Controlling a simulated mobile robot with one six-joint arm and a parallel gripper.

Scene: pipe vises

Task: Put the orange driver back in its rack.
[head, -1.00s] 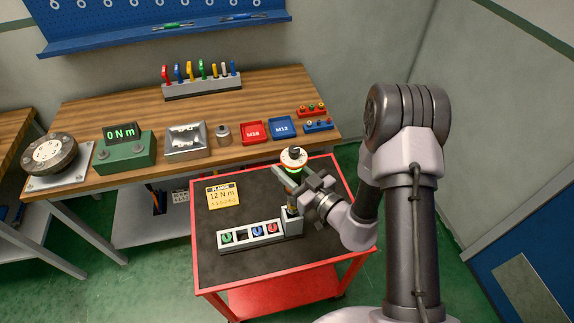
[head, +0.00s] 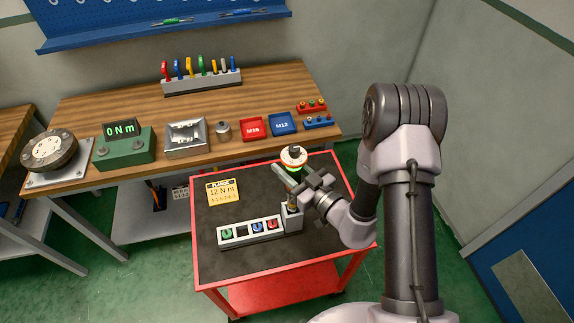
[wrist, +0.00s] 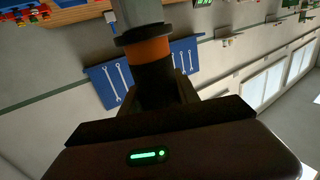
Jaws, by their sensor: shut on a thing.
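My gripper (head: 312,190) is shut on an upright dark driver with an orange band (wrist: 148,50) in the wrist view. In the head view its round pale top (head: 293,156) has a red rim and a green glow beneath. A grey rack (head: 250,241) on the red cart has green, blue and red pieces and a dark empty slot (head: 242,231). A taller grey block (head: 294,220) stands at its right end. The driver's lower end is at or just above this block; I cannot tell whether it is inside.
A yellow card (head: 223,192) reading 12 N m lies on the cart (head: 262,267). On the wooden bench behind stand a rack of coloured handles (head: 203,85), a green 0 N m meter (head: 127,148), and red (head: 252,129) and blue (head: 283,124) trays. The cart's front right is clear.

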